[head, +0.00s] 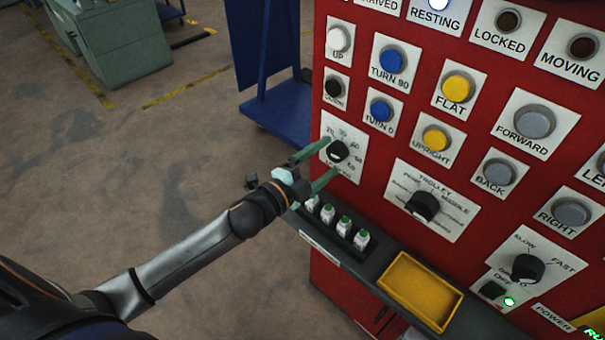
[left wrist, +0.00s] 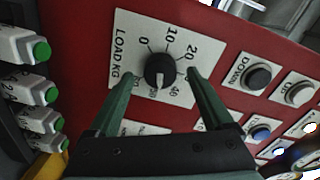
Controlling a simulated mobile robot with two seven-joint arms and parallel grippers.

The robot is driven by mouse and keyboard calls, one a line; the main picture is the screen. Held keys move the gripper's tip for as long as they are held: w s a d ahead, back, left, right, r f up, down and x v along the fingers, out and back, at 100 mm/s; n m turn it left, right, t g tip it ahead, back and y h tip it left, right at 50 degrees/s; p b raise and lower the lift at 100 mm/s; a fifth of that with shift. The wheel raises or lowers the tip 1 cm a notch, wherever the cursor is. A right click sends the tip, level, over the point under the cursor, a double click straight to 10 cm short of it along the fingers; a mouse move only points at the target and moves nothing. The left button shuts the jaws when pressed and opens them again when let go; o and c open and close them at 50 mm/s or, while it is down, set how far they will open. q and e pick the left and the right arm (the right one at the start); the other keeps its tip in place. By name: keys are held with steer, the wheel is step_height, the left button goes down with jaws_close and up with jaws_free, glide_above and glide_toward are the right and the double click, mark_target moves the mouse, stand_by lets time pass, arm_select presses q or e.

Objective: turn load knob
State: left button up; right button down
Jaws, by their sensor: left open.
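The load knob (head: 338,151) is a round black knob on a white dial plate (left wrist: 128,30) on the red panel. It also shows in the left wrist view (left wrist: 160,71), where the plate reads LOAD KG with numbers around the knob. My left gripper (head: 332,157) is open, its green fingers pointing at the plate. In the left wrist view the fingertips (left wrist: 159,82) lie on either side of the knob, with a gap on each side. I cannot tell the exact depth of the tips along the knob. My right gripper is not in view.
Several white and green blocks (head: 344,226) stand on the dark ledge below the dial, near my left wrist. A yellow tray (head: 420,290) lies to their right. The black trolley knob (head: 423,204) and push buttons, including a blue one (head: 381,110), surround the load dial.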

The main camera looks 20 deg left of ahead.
arm_select(q)
steer(key=b+v, duration=0.1)
steer(key=v, duration=1)
steer(key=shift+s, duration=0.2)
steer(key=s+d+f+n+g+y, duration=0.1)
steer(key=s+f+n, duration=0.3)
steer(key=f, duration=0.4)
steer(key=s+d+f+n+g+y, duration=0.1)
steer(key=s+f+n+g, duration=0.3)
steer(key=f, duration=0.5)
steer(key=s+d+f+n+g+y, duration=0.1)
steer(key=s+f+n+g+y, duration=0.1)
steer(key=s+f+n, duration=0.3)
step_height(320, 180, down, 3)
steer(key=n, duration=0.2)
steer(key=shift+s+d+f+n, duration=0.2)
steer(key=shift+s+d+n, duration=0.15)
steer(key=shift+s+n, duration=0.05)
